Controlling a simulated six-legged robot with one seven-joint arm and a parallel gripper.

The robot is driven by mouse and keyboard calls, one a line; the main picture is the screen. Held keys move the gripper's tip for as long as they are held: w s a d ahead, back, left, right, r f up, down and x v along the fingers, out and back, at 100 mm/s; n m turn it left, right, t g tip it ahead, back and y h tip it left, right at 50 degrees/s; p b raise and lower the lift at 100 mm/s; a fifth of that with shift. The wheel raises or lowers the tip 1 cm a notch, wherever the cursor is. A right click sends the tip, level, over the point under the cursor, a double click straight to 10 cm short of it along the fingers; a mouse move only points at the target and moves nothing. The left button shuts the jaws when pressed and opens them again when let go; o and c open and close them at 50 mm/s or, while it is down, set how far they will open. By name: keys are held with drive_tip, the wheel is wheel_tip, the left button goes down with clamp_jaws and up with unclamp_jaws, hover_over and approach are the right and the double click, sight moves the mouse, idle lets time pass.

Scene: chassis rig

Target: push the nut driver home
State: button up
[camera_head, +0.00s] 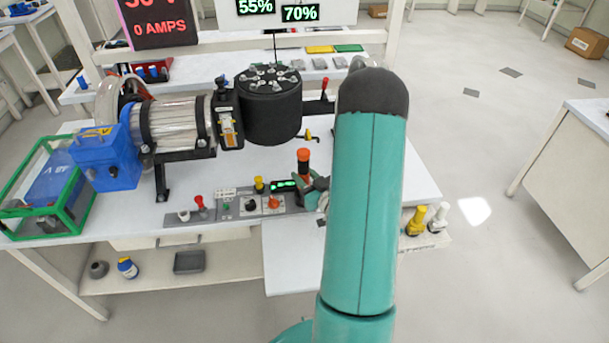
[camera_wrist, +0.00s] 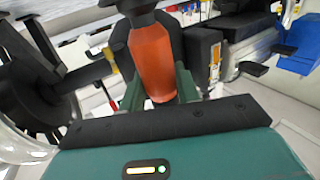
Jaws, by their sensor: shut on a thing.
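The nut driver has an orange handle with a black part. In the head view its orange handle (camera_head: 303,157) stands upright near the front middle of the bench. In the wrist view the orange handle (camera_wrist: 152,62) fills the space between the two green fingers. My gripper (camera_head: 307,188) is shut on the nut driver, and it also shows in the wrist view (camera_wrist: 158,88). The driver's lower end and whatever it touches are hidden or too small to tell. My teal arm covers part of the bench to the right.
A grey control panel (camera_head: 240,206) with knobs and a red lever lies left of my gripper. Behind it stand a black cylinder (camera_head: 271,112) with studs on top and a silver motor (camera_head: 172,124). A green-framed box (camera_head: 45,190) is at the far left.

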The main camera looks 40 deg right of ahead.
drive_tip(key=shift+f, duration=1)
idle(0.8)
drive_tip(key=o, duration=1.1)
drive_tip(key=shift+c, duration=0.2)
drive_tip(key=s+a, duration=0.2)
drive_tip(key=s, duration=1.1)
drive_tip(key=shift+s, duration=0.35)
drive_tip(key=shift+s, duration=0.1)
